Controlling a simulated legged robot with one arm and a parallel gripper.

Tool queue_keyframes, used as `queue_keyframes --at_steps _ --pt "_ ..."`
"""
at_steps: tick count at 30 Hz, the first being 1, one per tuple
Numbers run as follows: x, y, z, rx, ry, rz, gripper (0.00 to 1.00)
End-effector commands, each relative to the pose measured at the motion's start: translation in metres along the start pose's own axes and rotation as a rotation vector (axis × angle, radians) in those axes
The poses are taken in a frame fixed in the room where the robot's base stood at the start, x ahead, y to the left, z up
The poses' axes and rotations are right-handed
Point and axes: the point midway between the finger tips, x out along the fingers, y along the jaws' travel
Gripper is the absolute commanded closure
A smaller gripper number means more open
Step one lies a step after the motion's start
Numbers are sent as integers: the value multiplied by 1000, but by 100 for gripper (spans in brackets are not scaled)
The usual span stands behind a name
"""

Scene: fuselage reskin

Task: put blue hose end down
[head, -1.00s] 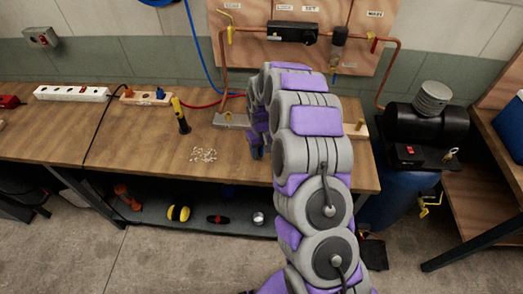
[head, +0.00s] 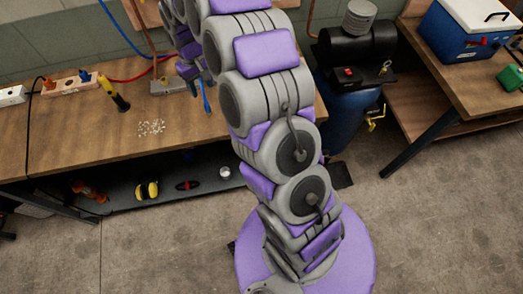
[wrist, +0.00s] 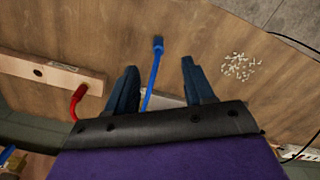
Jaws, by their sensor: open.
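The blue hose (wrist: 152,75) shows in the wrist view, with its darker end fitting (wrist: 158,43) over the wooden bench top (wrist: 195,25). My gripper (wrist: 159,66) is open, its two dark fingers apart. The hose runs between them in the picture, with a gap on each side, and its end shows beyond the fingertips. I cannot tell whether the end touches the bench. In the head view a short length of blue hose (head: 205,97) shows beside my arm near the bench. My gripper is mostly hidden there.
A red hose (wrist: 77,103) is at a pale block with a hole (wrist: 50,73). Small white bits (head: 151,127) lie on the bench. A yellow-and-black tool (head: 115,94) stands to the left. A black compressor (head: 355,45) on a blue tank is right of the bench.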

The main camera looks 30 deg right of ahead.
Motion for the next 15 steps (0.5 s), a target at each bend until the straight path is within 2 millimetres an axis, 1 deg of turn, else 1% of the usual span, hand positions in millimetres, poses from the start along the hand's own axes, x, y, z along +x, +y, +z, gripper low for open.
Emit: queue_keyframes --at_steps 1,5,6,8,12,14,15 --pt "-12 -4 10 0 1 -4 47" --pt "-46 -18 47 1 -6 -16 47" --pt "-54 -23 60 2 -14 -20 47" --pt "-67 -28 79 5 -19 -23 47" --pt "-92 -40 128 19 -42 -27 47" --pt "-101 -44 150 25 -52 -25 47" --pt "-106 -47 164 30 -56 -25 47"
